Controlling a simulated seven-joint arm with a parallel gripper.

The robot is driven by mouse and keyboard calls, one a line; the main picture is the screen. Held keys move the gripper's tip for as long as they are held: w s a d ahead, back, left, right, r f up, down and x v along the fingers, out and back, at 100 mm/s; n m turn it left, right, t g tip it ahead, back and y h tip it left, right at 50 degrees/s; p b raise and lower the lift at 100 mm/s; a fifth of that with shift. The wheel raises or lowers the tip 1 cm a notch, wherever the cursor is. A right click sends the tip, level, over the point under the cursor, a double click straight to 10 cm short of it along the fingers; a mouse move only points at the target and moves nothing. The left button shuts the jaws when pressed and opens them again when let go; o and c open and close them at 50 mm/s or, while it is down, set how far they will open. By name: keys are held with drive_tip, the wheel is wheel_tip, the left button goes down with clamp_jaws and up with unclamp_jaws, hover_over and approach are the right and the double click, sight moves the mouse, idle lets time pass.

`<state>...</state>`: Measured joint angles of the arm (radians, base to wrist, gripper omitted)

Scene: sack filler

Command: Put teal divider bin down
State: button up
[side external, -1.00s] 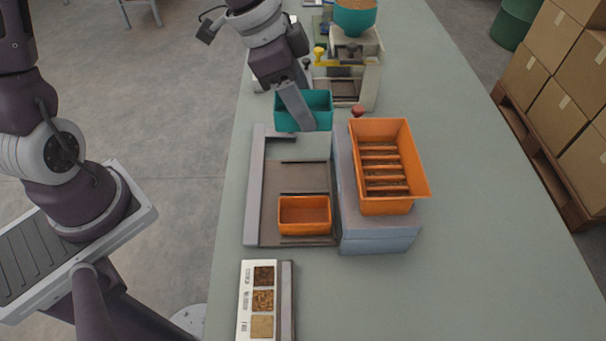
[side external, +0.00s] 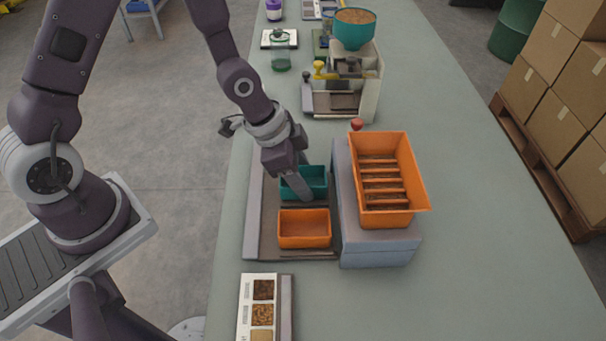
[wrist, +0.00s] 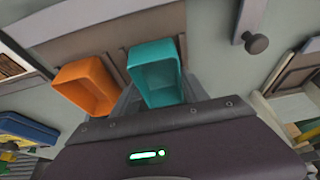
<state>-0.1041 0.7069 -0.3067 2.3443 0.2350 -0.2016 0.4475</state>
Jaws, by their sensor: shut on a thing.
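The teal divider bin (side external: 316,180) is a small open box, empty as far as I can see. It also shows in the wrist view (wrist: 157,80), between my fingers. My gripper (side external: 299,186) is shut on it. The bin is over the rear part of the low grey tray (side external: 252,220), just behind the orange bin (side external: 304,240). In the wrist view the orange bin (wrist: 82,88) is to the left of it with a small gap. I cannot tell whether the teal bin touches the tray floor. My finger hides part of its near left side.
A grey block with an orange slatted hopper (side external: 385,222) stands close on the right. A red knob (side external: 357,125) is behind it. A machine with a teal bowl (side external: 354,35) stands farther back. A sample board (side external: 258,310) lies in front. The bench's right side (side external: 480,230) is clear.

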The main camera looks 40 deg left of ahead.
drive_tip(key=o, duration=1.5)
drive_tip(key=shift+f, duration=0.15)
drive_tip(key=shift+c, duration=0.2)
drive_tip(key=shift+r, duration=0.35)
drive_tip(key=s+a+r+n+y, duration=0.2)
drive_tip(key=s+a+r, duration=0.2)
drive_tip(key=r, duration=0.4)
drive_tip(key=s+a+r+n+y, duration=0.1)
drive_tip(key=s+a+r+y, duration=0.1)
drive_tip(key=s+a+r, duration=0.45)
drive_tip(key=s+r+n+t, duration=0.2)
drive_tip(key=s+r+n, duration=0.4)
drive_tip(key=s+r, duration=0.2)
drive_tip(key=shift+d+r+h, duration=0.4)
drive_tip(key=shift+r, duration=0.4)
